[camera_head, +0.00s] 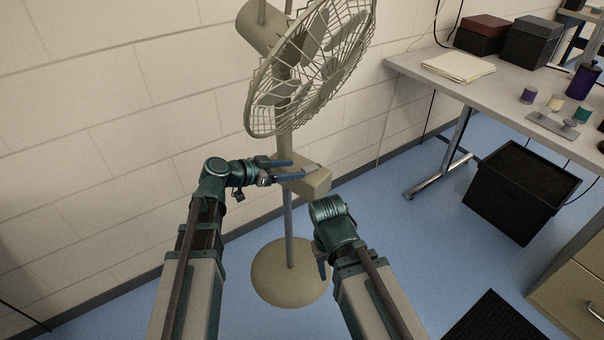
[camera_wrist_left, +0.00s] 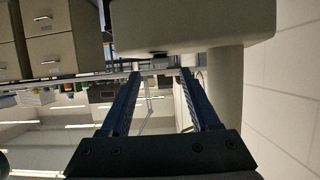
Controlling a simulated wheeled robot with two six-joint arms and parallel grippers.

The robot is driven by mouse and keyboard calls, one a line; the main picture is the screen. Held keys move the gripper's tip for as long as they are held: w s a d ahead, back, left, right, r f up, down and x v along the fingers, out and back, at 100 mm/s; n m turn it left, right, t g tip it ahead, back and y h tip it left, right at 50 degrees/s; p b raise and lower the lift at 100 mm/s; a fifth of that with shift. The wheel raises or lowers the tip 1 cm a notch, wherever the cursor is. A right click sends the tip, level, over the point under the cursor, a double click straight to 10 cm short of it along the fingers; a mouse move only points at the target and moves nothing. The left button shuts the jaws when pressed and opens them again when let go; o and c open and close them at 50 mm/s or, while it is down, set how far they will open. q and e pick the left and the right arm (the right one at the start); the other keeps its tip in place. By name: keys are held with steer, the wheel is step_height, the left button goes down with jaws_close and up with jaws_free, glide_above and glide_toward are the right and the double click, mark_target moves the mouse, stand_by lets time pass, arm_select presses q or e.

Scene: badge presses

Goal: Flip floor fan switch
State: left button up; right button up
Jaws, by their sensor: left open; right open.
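A beige floor fan (camera_head: 325,60) stands against the wall on a round base (camera_head: 290,275). A beige switch box (camera_head: 312,183) sits on its pole below the caged head. My left gripper (camera_head: 290,170) is open beside the box, its fingers pointing right across its left side. In the left wrist view, the box (camera_wrist_left: 195,25) fills the top, with a small dark piece (camera_wrist_left: 158,54) at its edge between the open fingers (camera_wrist_left: 160,85). I cannot tell whether they touch it. My right gripper (camera_head: 321,265) is low, in front of the pole, mostly hidden by its own wrist.
A grey table (camera_head: 430,60) on the right holds boxes (camera_head: 528,42), papers (camera_head: 458,66) and small spools (camera_head: 528,95). A black bin (camera_head: 520,190) stands on the floor below. Drawers (camera_head: 575,295) and a dark mat (camera_head: 492,320) are at lower right. Blue floor between fan and bin is clear.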

mark_target(308, 168)
arm_select(q)
steer(key=shift+b+x, duration=0.6)
steer(key=shift+x, duration=1.6)
jaws_close()
